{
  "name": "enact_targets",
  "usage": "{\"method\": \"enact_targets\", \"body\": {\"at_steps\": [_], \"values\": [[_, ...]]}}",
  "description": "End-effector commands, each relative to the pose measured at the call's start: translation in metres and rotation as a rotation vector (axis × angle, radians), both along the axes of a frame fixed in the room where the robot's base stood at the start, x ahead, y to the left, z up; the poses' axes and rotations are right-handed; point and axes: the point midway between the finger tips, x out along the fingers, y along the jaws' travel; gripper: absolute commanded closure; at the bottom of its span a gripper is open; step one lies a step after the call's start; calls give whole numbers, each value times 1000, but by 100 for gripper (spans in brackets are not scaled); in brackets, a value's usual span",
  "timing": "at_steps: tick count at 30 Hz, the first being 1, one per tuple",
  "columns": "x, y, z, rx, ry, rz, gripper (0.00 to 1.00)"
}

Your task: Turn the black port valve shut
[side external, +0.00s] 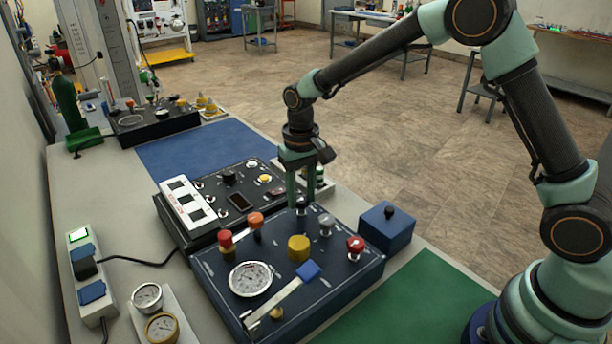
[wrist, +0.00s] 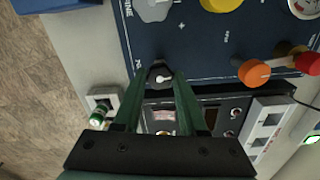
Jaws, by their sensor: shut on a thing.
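The black port valve (wrist: 159,77) is a small black knob with a pale mark on top, near the edge of the dark blue panel (wrist: 180,45). My gripper (wrist: 160,82) points down at it, with its two green fingers on either side of the knob, shut on it. In the side external view, my gripper (side external: 302,202) stands over the back edge of the panel (side external: 340,275), and the black knob (side external: 302,208) shows between and below the fingertips, partly hidden by them.
A blue box (side external: 387,229) stands at the right.

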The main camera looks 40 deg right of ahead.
Motion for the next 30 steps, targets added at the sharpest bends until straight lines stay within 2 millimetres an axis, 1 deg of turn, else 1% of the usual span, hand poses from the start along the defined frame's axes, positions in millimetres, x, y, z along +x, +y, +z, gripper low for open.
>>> {"method": "enact_targets", "body": {"at_steps": [1,9,23,24,25,26,30], "values": [[0,0,3,0,-1,-21,100],[1,0,3,1,-1,-88,100],[1,0,3,1,-2,-98,100],[1,0,3,1,-2,-98,44],[1,0,3,1,-2,-98,32],[1,0,2,1,-2,-97,29],[0,0,1,1,-1,-97,29]]}}
